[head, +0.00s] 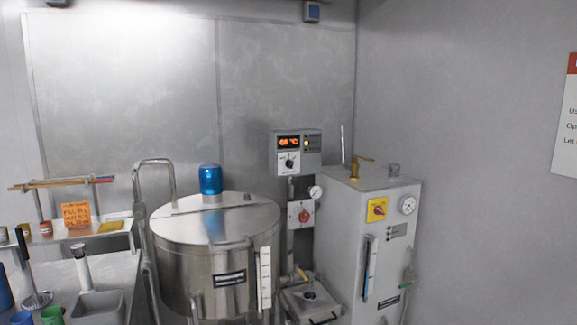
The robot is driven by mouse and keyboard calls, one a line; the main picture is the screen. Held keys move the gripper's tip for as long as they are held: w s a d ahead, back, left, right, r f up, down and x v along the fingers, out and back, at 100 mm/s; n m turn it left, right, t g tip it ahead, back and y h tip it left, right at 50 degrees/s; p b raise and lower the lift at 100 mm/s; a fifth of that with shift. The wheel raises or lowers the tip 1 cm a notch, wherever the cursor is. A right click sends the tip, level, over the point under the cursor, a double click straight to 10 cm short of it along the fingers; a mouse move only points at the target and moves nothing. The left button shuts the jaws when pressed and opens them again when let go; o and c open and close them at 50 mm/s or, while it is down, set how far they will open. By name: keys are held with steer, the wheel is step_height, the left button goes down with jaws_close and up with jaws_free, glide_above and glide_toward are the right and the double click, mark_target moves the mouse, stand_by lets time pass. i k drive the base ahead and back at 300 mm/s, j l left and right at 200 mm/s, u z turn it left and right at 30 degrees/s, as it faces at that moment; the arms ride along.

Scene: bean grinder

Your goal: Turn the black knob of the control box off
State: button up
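The grey control box (312,160) is mounted at the middle of the head view, above and between the steel kettle and the tall cabinet. Its orange display is lit and seems to read 68 °C. A small yellowish light shows beside the display. The black knob (289,163) sits on a white plate below the display. Its pointer is too small to read for certain. My gripper is not in view, and nothing covers the knob.
A round steel kettle (185,262) with a blue cap stands left of the box. A grey cabinet (345,232) with a yellow-plated red switch (377,209) and gauge stands right. A red switch (300,213) is below the box. A cluttered counter (120,270) is at left.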

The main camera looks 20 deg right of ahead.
mark_target(290, 163)
steer(key=i+l+z, duration=0.1)
steer(key=i+l, duration=0.15)
steer(key=i, duration=0.2)
steer(key=i+l, duration=0.25)
steer(key=i, duration=0.2)
steer(key=i+l+z, duration=0.15)
steer(key=i, duration=0.35)
